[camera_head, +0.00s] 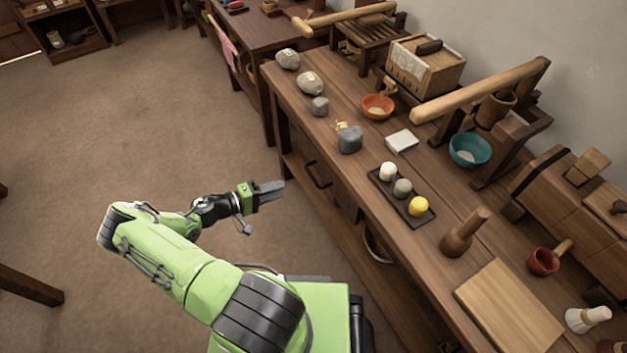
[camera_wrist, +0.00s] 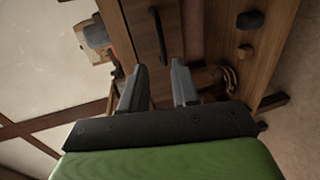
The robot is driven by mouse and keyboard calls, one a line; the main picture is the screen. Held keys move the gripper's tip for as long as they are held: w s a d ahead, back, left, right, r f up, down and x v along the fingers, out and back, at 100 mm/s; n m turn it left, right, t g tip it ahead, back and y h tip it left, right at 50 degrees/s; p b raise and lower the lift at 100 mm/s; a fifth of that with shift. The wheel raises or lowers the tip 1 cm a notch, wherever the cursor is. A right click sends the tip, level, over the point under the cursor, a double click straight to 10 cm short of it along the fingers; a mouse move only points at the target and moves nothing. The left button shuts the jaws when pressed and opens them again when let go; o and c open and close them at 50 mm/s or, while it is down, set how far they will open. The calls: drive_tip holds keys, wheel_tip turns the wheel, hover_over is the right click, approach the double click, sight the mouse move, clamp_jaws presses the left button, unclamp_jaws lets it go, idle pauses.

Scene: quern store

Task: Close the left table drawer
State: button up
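The workbench (camera_head: 350,180) runs along the right, with drawers under its top. The left drawer's front, with its dark bar handle (camera_head: 318,175), shows below the front edge. The handle also shows in the wrist view (camera_wrist: 158,35), beyond my fingertips. I cannot tell clearly how far the drawer stands out. My gripper (camera_head: 282,188) is on the floor side of the bench, a little left of the handle and apart from it. In the wrist view my gripper (camera_wrist: 158,68) has its two fingers apart with nothing between them.
A basket (camera_head: 378,248) sits on the lower shelf. The floor left of the bench is clear.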

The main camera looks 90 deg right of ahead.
sight(314, 178)
drive_tip(key=b+x, duration=0.2)
drive_tip(key=x, duration=1.1)
drive_tip(key=shift+s+d+f, duration=0.1)
drive_tip(key=shift+s+d, duration=0.05)
drive_tip(key=shift+s, duration=0.15)
drive_tip(key=shift+c, duration=0.3)
clamp_jaws()
